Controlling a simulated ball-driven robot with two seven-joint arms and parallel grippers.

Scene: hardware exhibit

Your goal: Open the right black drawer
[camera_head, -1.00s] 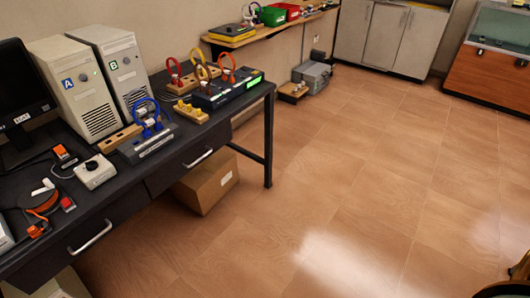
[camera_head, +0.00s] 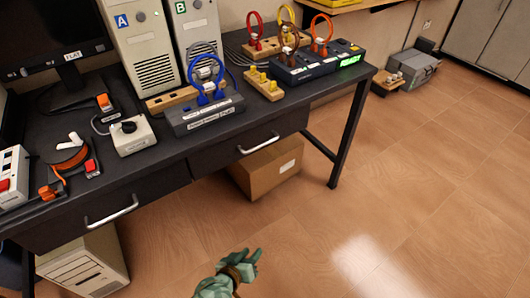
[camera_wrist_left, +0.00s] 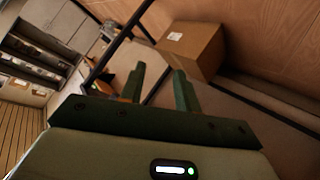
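The right black drawer (camera_head: 280,129) is under the table top in the head view, with a silver bar handle (camera_head: 259,144). Its front looks flush with the table frame, so it appears closed. My left gripper (camera_head: 245,258) is at the bottom of the head view, over the floor, below and apart from the drawer. In the left wrist view its two green fingers (camera_wrist_left: 160,82) stand apart with nothing between them, so it is open and empty. My right gripper is not in view.
A left drawer with a silver handle (camera_head: 110,211) is beside it. A cardboard box (camera_head: 265,168) stands on the floor under the table, also in the left wrist view (camera_wrist_left: 195,45). A table leg (camera_head: 349,140) is at the right.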

